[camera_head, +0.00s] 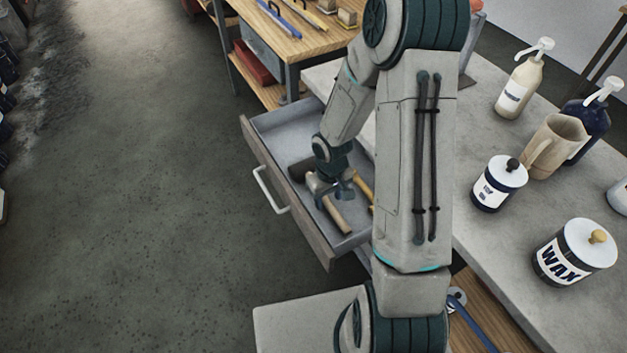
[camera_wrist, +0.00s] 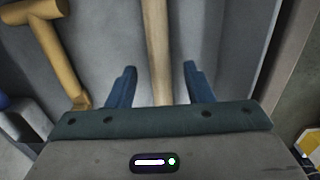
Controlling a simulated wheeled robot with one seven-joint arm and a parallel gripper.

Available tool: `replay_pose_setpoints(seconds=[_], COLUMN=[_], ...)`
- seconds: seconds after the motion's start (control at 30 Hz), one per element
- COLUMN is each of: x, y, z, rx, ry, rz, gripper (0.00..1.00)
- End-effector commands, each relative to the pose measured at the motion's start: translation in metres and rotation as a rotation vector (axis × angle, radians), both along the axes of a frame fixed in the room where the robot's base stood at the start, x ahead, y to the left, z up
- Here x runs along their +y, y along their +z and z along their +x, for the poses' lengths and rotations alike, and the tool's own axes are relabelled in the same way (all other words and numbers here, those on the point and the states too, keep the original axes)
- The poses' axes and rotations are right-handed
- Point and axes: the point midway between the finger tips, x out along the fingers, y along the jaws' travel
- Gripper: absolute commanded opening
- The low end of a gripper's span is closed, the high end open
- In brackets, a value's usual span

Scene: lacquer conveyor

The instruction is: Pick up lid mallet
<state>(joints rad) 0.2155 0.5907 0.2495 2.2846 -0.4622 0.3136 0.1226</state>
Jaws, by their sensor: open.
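A mallet with a dark head (camera_head: 301,169) and a pale wooden handle (camera_head: 337,216) lies in the open drawer (camera_head: 262,150). My gripper (camera_head: 329,188) is over it, near the head end, and hides part of the handle. In the wrist view the pale handle (camera_wrist: 155,42) runs lengthwise between the two blue fingers of my open gripper (camera_wrist: 160,68). A gap shows on each side of the handle. The mallet's head is not visible in the wrist view.
A yellow T-shaped tool (camera_wrist: 52,48) lies left of the handle in the wrist view. The drawer's walls enclose both. The grey counter (camera_head: 486,240) holds a wax jar (camera_head: 562,262), a smaller jar (camera_head: 490,192), a jug (camera_head: 553,148) and pump bottles. A wooden workbench (camera_head: 285,48) stands behind.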

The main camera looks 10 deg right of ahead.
Motion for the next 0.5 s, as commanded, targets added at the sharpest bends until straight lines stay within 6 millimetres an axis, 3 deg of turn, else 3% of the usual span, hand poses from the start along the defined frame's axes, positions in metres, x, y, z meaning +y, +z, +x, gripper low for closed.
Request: replay_pose_setpoints(seconds=[0.13, 0.4, 0.5], x=[0.0007, 0.0005, 0.0005], y=[-0.0137, -0.0152, -0.0151], z=[0.0004, 0.0009, 0.0009], rx=[0.000, -0.002, -0.002], ry=[0.001, 0.001, 0.001], rz=[0.000, 0.001, 0.001], gripper=[0.47, 0.47, 0.19])
